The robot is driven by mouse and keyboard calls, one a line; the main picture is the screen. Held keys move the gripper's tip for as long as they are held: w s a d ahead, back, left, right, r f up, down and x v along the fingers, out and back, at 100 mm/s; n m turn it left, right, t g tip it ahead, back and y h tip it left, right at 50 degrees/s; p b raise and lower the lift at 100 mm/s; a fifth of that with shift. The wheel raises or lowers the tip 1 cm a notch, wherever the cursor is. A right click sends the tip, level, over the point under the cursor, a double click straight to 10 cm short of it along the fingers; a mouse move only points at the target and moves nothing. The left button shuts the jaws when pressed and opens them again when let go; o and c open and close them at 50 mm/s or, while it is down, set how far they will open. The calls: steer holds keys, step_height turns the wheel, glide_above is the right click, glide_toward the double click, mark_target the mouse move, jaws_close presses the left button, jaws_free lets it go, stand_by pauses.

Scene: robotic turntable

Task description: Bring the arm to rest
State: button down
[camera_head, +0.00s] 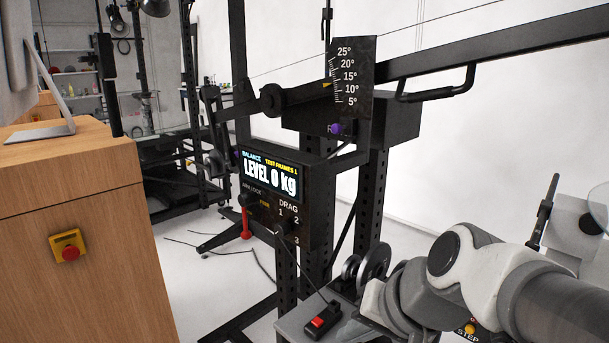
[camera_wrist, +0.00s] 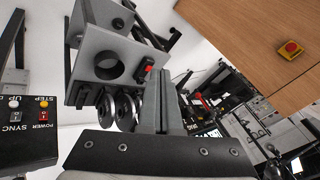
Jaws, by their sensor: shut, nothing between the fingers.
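My gripper (camera_wrist: 165,78) shows in the wrist view with its two fingers side by side, shut and empty. It points over the equipment, apart from any object as far as I can tell. In the head view my arm (camera_head: 470,265) comes in from the lower right, bent, over the lower equipment; the gripper itself cannot be made out there.
A black frame holds a display (camera_head: 271,178) reading "LEVEL 0 kg" and an angle scale (camera_head: 347,85). Discs (camera_head: 373,262) and a red-switched box (camera_head: 322,320) lie near my arm. A wooden cabinet (camera_head: 75,215) with a red button (camera_head: 70,252) stands left.

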steer(key=s+d+n+h, duration=0.3)
steer(key=s+d+h, duration=0.1)
steer(key=s+d, duration=0.25)
step_height(320, 180, up, 19)
steer(key=p, duration=1.8)
steer(key=shift+w+d+p, duration=0.15)
steer(key=shift+d+p, duration=0.15)
steer(key=shift+d, duration=0.15)
steer(key=shift+w+f, duration=0.1)
